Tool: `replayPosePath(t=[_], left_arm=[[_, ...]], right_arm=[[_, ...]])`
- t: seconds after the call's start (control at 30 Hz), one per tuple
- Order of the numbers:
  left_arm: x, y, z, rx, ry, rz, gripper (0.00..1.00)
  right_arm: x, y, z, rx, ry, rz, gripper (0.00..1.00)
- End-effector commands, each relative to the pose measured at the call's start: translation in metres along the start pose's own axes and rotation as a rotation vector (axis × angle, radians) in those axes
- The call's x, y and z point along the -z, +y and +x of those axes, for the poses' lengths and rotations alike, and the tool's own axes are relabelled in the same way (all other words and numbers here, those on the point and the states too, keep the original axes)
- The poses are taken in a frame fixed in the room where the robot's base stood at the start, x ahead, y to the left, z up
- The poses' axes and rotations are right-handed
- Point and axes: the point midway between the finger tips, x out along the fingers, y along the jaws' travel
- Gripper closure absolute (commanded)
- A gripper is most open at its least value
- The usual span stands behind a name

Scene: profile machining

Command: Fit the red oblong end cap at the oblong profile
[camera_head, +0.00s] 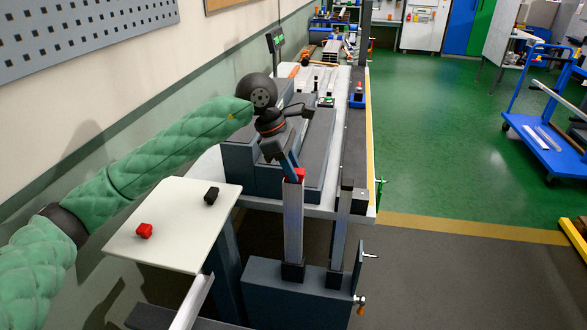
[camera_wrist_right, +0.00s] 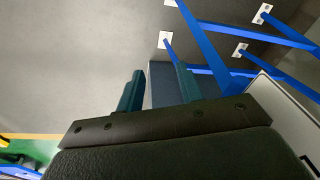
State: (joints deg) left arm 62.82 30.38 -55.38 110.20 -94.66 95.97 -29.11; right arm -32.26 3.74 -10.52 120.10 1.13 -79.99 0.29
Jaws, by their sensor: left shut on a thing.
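My left gripper (camera_head: 291,168) is shut on a red end cap (camera_head: 299,174) and points down at the top of a light grey upright profile (camera_head: 293,220). The cap is at the profile's upper end; I cannot tell whether it is seated or just resting there, and the fingers hide part of it. A second upright profile (camera_head: 341,225) with a dark top stands to the right. Another red cap (camera_head: 144,230) and a black cap (camera_head: 211,195) lie on a small white table. In the right wrist view my right gripper (camera_wrist_right: 158,88) has its fingers apart with nothing between them.
The small white table (camera_head: 170,212) stands left of the profiles. Both profiles stand in dark holders on a grey block (camera_head: 300,300) with side handles. A long workbench with machine parts runs behind. A blue cart (camera_head: 555,155) stands far right; the green floor between is clear.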

Motion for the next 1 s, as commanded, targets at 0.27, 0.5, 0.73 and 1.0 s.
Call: replayPosePath(t=[0.27,0.5,0.73,1.0], left_arm=[[0.002,0.001,-0.004,-0.005,0.002,-0.001,0.98],[0.004,0.003,-0.004,-0.006,0.003,-0.001,0.98],[0.004,0.003,-0.005,-0.006,0.003,-0.001,0.98],[0.004,0.003,-0.005,-0.006,0.003,-0.001,0.98]], right_arm=[[0.000,0.000,0.003,0.000,0.000,0.000,0.64],[-0.001,0.001,0.009,0.000,0.000,0.000,0.64],[-0.001,0.001,0.010,0.000,0.000,0.000,0.64],[-0.001,0.001,0.010,0.000,0.000,0.000,0.64]])
